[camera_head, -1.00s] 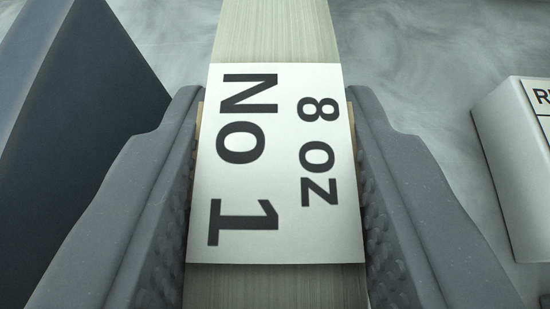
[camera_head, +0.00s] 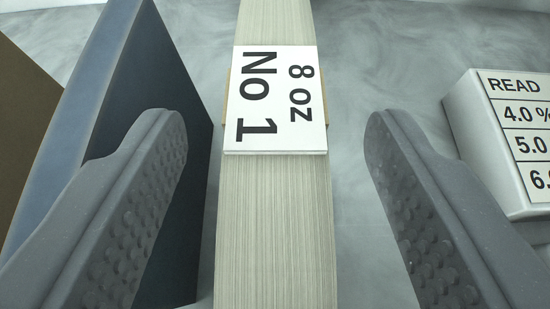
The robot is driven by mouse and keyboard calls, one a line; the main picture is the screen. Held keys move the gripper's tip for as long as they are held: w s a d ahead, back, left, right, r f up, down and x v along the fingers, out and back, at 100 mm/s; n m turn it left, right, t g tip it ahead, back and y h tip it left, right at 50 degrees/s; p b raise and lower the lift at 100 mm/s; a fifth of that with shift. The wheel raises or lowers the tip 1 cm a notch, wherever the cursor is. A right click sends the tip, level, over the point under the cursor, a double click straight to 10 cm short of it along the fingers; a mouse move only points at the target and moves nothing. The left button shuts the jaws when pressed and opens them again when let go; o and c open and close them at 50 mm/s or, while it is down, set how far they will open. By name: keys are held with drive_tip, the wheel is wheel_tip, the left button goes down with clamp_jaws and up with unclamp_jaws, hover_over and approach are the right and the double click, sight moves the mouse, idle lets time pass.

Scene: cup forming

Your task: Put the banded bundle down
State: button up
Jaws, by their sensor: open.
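The banded bundle (camera_head: 275,220) is a long pale stack with fine lengthwise lines. It runs up the middle of the view from the bottom edge to the top. A white label (camera_head: 275,98) reading "No 1" and "8 oz" lies across it, with a tan band edge showing at its sides. My gripper (camera_head: 275,140) is open, with one studded grey finger on each side of the bundle and a gap between each finger and the bundle. The bundle's far end is out of view.
A dark blue upright panel (camera_head: 150,130) stands close on the left, by my left finger. A brown surface (camera_head: 25,120) shows beyond it. A white box (camera_head: 500,150) with a "READ" table stands at right. The grey mottled surface (camera_head: 350,75) is bare between bundle and box.

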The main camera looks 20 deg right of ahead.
drive_tip(key=shift+p+v, duration=0.3)
drive_tip(key=shift+v, duration=3.5)
drive_tip(key=w+a+r+n+t+y, duration=0.15)
drive_tip(key=a+r, duration=0.25)
drive_tip(key=r, duration=1)
drive_tip(key=s+a+r, duration=0.2)
drive_tip(key=r, duration=0.5)
drive_tip(key=s+a+r+n+t+y, duration=0.1)
drive_tip(key=s+a+r, duration=0.1)
drive_tip(key=r, duration=0.6)
drive_tip(key=s+a+r+y, duration=0.1)
drive_tip(key=s+a+r, duration=0.1)
drive_tip(key=r, duration=0.6)
drive_tip(key=shift+s+r, duration=0.25)
drive_tip(key=shift+o, duration=0.5)
drive_tip(key=s+a+r, duration=0.1)
drive_tip(key=s+r, duration=0.8)
drive_tip(key=r, duration=0.1)
drive_tip(key=shift+s+a+r+n, duration=0.3)
drive_tip(key=shift+s+r+n, duration=0.05)
drive_tip(key=shift+s, duration=0.05)
drive_tip(key=shift+w+t, duration=0.1)
drive_tip(key=shift+t, duration=0.15)
drive_tip(key=shift+c, duration=0.4)
